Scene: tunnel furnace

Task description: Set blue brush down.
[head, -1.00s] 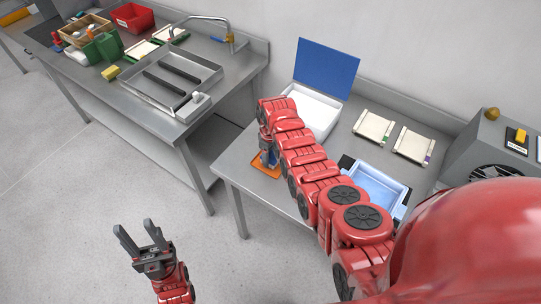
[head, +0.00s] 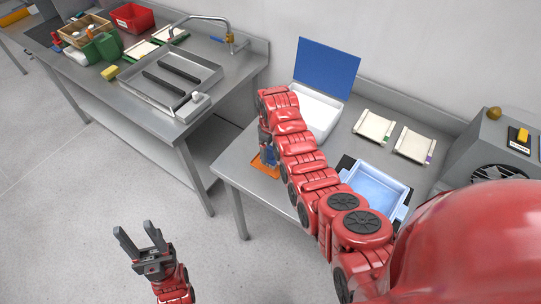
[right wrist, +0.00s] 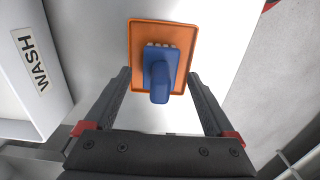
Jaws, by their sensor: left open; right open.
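The blue brush (right wrist: 160,82) rests on an orange mat with a raised rim (right wrist: 190,28) in the right wrist view, its pale bristles toward the top of the picture. My right gripper (right wrist: 158,75) is open, with its fingers apart on both sides of the brush and not touching it. In the head view the orange mat (head: 262,168) lies at the near left of the right table, and my right arm hides most of the brush. My left gripper (head: 134,230) is open and empty above the floor.
A white bin (head: 318,112) with a raised blue lid (head: 326,68) stands behind my right arm; the wrist view shows a WASH label (right wrist: 36,63). A light blue tray (head: 375,187) and two white trays share the table. A sink table stands left.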

